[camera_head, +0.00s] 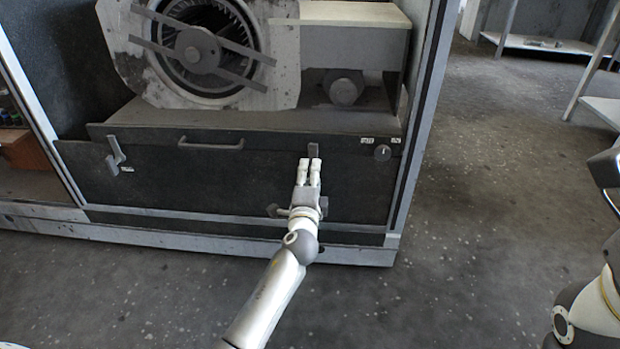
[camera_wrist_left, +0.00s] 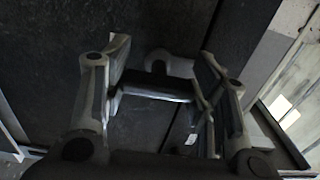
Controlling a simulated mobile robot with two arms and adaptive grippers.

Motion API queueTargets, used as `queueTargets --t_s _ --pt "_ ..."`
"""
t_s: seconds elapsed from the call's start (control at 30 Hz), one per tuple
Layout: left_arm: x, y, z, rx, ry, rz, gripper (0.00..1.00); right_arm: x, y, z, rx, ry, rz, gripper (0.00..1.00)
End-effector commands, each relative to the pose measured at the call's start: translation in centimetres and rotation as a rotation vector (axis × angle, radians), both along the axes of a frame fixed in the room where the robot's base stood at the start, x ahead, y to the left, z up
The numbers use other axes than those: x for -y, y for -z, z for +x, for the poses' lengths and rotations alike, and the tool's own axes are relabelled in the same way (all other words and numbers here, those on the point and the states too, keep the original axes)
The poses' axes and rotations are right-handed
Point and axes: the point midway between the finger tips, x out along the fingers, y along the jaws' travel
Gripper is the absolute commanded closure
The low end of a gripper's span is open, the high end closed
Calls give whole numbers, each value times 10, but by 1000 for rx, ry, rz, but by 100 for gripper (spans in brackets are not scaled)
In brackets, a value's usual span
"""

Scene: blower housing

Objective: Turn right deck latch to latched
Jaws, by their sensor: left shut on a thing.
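The right deck latch (camera_head: 318,146) is a small dark grey piece on the upper part of the dark front panel, below the deck edge. My left gripper (camera_head: 309,164) reaches up to it from below, and its fingers hide much of it. In the left wrist view, my left gripper (camera_wrist_left: 160,85) has its two fingers on either side of a short dark bar of the latch (camera_wrist_left: 158,94), shut on it. A grey rounded piece shows behind the bar. The exact latch angle is hard to tell.
A bar handle (camera_head: 217,146) is between the latches. The blower housing (camera_head: 205,52) stands on the deck above. Open floor lies to the right.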

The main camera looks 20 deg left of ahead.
Motion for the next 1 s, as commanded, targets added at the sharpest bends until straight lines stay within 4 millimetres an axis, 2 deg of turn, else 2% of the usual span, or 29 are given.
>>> queueTargets --t_s 0.33,0.37,0.5,0.87,1.0 --pt "0 2 0 -1 -1 -10 90 0 0 2 -4 0 0 42" --pt "0 2 0 -1 -1 -10 44 0 0 2 -5 1 0 42" --pt "0 1 0 -1 -1 -8 26 0 1 2 -6 1 -1 42" --pt "0 1 -1 0 0 -4 25 1 1 4 -12 1 3 42" --pt "3 2 -11 -1 1 -4 25 0 1 3 -10 1 3 42"
